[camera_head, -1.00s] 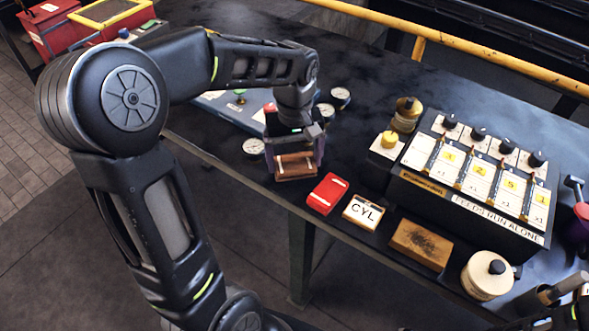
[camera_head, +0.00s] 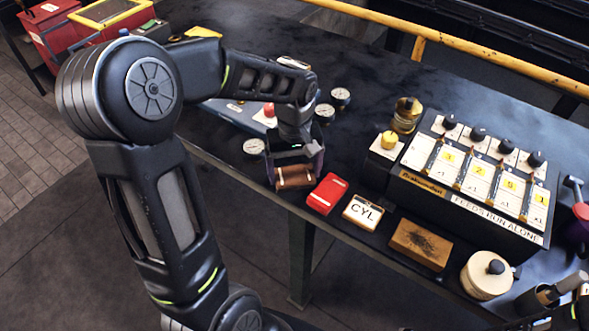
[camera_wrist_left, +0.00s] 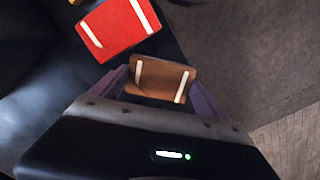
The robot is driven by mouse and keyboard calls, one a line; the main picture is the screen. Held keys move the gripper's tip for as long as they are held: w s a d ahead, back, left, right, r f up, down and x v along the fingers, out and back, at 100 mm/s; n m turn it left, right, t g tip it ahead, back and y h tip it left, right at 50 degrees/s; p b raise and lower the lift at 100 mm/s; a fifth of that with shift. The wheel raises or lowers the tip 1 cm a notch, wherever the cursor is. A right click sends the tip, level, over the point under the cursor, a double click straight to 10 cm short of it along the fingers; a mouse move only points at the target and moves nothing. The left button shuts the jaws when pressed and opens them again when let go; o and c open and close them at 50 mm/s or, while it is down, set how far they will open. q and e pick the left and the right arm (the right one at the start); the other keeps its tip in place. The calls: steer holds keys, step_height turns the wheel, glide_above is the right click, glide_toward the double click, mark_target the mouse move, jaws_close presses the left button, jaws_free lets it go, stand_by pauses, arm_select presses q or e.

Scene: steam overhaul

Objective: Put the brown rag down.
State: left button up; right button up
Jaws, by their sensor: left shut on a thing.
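The brown rag (camera_head: 296,178) is a small folded brown pad with pale stripes. My left gripper (camera_head: 294,168) is shut on it, one finger at each side, at the front edge of the bench, left of the red folded rag (camera_head: 327,194). In the left wrist view the brown rag (camera_wrist_left: 160,80) sits between the purple-grey fingers of my left gripper (camera_wrist_left: 162,84). The red rag (camera_wrist_left: 117,28) lies apart from it there. I cannot tell whether the brown rag touches the bench.
A CYL card (camera_head: 363,212), a brown block with a dark smudge (camera_head: 421,244) and a cream round pot (camera_head: 487,275) line the front edge to the right. A switch box (camera_head: 470,180) stands behind them. Several gauges (camera_head: 340,97) lie behind the gripper. The bench's back middle is clear.

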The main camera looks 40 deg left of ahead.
mark_target(294, 175)
arm_select(q)
steer(key=o, duration=1)
steer(key=shift+f, duration=0.1)
steer(key=shift+o, duration=0.2)
step_height(294, 175, up, 12)
steer(key=shift+r, duration=0.2)
steer(key=shift+f, duration=0.1)
